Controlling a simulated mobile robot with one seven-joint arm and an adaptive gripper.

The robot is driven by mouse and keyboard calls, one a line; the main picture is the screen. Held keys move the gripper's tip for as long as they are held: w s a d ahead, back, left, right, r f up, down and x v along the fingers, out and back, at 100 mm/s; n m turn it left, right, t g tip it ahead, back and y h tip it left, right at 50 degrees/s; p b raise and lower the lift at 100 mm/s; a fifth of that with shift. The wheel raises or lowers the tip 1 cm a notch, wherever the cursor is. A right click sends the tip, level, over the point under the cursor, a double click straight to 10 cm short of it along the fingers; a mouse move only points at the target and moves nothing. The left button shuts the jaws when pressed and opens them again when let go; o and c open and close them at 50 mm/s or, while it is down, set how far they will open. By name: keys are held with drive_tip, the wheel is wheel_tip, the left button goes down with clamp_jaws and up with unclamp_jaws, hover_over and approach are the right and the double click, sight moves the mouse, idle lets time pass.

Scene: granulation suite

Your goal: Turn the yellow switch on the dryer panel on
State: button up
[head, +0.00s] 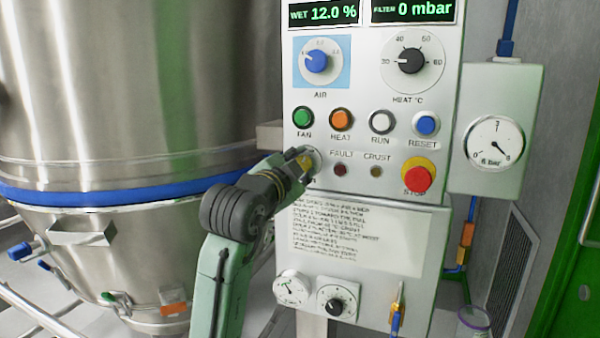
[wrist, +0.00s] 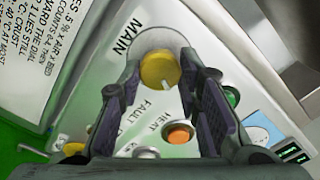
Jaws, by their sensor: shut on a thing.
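The dryer panel (head: 365,150) is a white upright box with dials, buttons and displays. The yellow switch (wrist: 157,70) is a round knob beside the word MAIN in the wrist view. A short white mark on it points toward the bottom of that picture, slightly right. My gripper (wrist: 160,62) is shut on the switch, one finger on each side. In the head view my gripper (head: 303,160) reaches the panel's left edge below the green FAN button (head: 303,117) and mostly hides the switch.
The orange HEAT button (head: 340,119) and dark FAULT lamp (head: 340,169) are close to my gripper. A red stop button (head: 416,180) is farther right. A large steel vessel (head: 110,90) with a blue band stands left. A pressure gauge (head: 494,141) is at right.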

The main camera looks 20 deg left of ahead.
drive_tip(key=shift+m, duration=0.7)
drive_tip(key=o, duration=1.1)
drive_tip(key=shift+o, duration=0.2)
drive_tip(key=s, duration=1.2)
drive_tip(key=shift+a, duration=0.2)
